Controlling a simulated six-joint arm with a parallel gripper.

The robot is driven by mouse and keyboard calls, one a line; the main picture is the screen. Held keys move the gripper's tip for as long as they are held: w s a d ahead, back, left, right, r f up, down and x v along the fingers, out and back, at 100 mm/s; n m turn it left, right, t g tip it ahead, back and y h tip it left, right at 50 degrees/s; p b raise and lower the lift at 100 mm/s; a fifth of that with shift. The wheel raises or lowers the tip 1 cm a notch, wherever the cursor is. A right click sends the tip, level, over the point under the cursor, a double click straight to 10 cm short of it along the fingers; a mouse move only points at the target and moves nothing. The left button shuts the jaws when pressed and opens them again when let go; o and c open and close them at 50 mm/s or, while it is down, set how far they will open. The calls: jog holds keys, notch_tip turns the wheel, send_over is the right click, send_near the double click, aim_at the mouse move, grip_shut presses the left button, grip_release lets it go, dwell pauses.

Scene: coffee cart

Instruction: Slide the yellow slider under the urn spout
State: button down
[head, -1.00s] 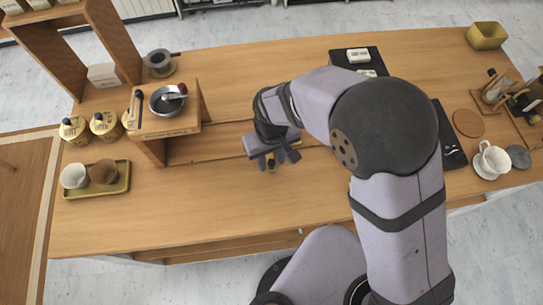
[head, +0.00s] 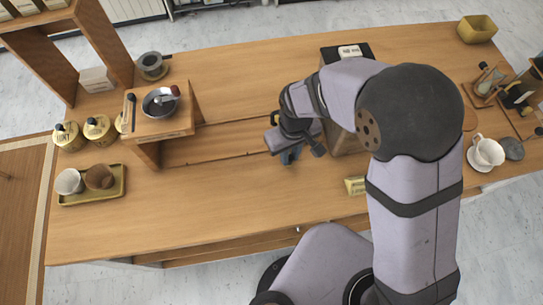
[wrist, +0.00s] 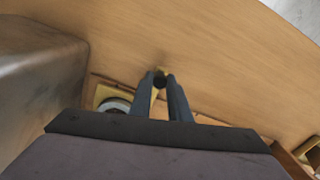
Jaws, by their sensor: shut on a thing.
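My gripper (head: 290,157) is low over the front edge of the long groove in the counter, just left of a tall box-shaped body. In the wrist view its fingers (wrist: 160,82) are closed around a small dark knob, with a bit of the yellow slider (wrist: 160,70) showing at their tips. The slider is mostly hidden by my fingers and wrist. The box-shaped body (head: 343,142), which looks like the urn, is partly behind my arm; a large grey metallic side (wrist: 45,85) fills the left of the wrist view. I cannot make out the spout.
The groove (head: 215,148) runs left to a wooden stand (head: 160,125) with a bowl. A yellow labelled block (head: 355,186) lies on the front counter. A tray (head: 118,187) with two cups sits at left. A white cup (head: 487,150) is at right.

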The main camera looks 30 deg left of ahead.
jog(key=shift+w+d, duration=0.8)
jog(key=shift+w, duration=0.1)
jog(key=c, duration=1.7)
grip_release()
jog(key=shift+w+d, duration=0.15)
jog(key=shift+o, duration=0.2)
notch_tip(320, 180, up, 7)
jog(key=b, duration=0.2)
jog(key=shift+r, duration=0.2)
